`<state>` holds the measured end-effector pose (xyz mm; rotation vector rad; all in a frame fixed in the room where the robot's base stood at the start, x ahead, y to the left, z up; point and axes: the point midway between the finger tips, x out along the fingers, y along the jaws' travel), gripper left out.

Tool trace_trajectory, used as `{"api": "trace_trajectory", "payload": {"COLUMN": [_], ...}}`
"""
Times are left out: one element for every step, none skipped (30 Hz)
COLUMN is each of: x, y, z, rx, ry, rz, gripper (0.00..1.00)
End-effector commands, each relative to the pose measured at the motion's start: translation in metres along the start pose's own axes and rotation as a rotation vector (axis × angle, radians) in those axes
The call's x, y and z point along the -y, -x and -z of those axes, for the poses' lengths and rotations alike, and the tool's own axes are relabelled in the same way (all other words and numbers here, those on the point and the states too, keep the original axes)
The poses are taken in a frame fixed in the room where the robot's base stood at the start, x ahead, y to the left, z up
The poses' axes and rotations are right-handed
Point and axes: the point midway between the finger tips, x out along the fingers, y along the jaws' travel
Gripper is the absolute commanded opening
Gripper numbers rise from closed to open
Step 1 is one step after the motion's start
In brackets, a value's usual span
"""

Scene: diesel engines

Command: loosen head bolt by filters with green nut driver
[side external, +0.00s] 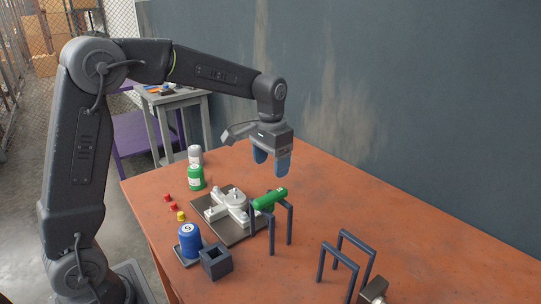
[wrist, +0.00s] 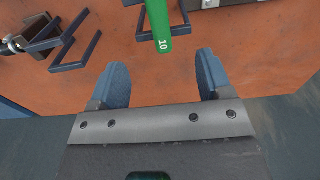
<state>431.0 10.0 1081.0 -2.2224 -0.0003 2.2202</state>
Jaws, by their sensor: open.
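The green nut driver (side external: 270,199) lies across a dark rack (side external: 273,229) beside the engine block. Its handle end, marked 10, also shows in the wrist view (wrist: 158,26). My gripper (side external: 271,163) is open and empty, above the driver and apart from it. In the wrist view its blue fingers (wrist: 162,62) stand apart, with the handle end ahead between them. The white cross-shaped engine block (side external: 234,205) sits on a dark plate with small white bolt-like parts, too small to tell apart. A green cylinder (side external: 196,178) and a grey one (side external: 195,154), possibly the filters, stand behind it.
A second dark rack (side external: 338,262) stands at the right, near a metal part (side external: 373,291). A blue can (side external: 190,240) and a dark square holder (side external: 216,262) stand at the front. Small red and yellow pieces (side external: 174,207) lie at the left. The table's right side is mostly clear.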

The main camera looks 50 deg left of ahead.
Motion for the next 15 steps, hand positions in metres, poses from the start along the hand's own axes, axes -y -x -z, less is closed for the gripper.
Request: {"api": "trace_trajectory", "payload": {"x": [0.0, 0.0, 0.0, 0.0, 0.0, 0.0, 0.0, 0.0, 0.0, 0.0, 0.0, 0.0, 0.0, 0.0, 0.0], "y": [-0.006, -0.009, -0.013, -0.015, -0.018, -0.022, -0.025, -0.028, -0.032, -0.034, -0.037, -0.041, -0.044, -0.047, -0.051], "z": [-0.001, -0.001, -0.001, -0.001, -0.001, 0.0, 0.0, -0.001, -0.001, -0.001, -0.001, -0.001, -0.001, -0.001, -0.001], "rx": [0.003, 0.002, 0.002, 0.003, 0.003, 0.001, 0.001, 0.002, 0.001, 0.001, 0.001, 0.0, 0.0, 0.001, 0.002], "ry": [0.0, 0.0, 0.0, 0.0, 0.0, 0.0, 0.0, 0.0, 0.0, 0.0, 0.0, 0.0, 0.0, 0.0, 0.0], "rz": [0.0, 0.0, 0.0, 0.0, 0.0, 0.0, 0.0, 0.0, 0.0, 0.0, 0.0, 0.0, 0.0, 0.0, 0.0], "gripper": [0.72, 0.72, 0.72, 0.72, 0.72, 0.72, 0.72, 0.72, 0.72, 0.72, 0.72, 0.72, 0.72, 0.72, 0.72]}}
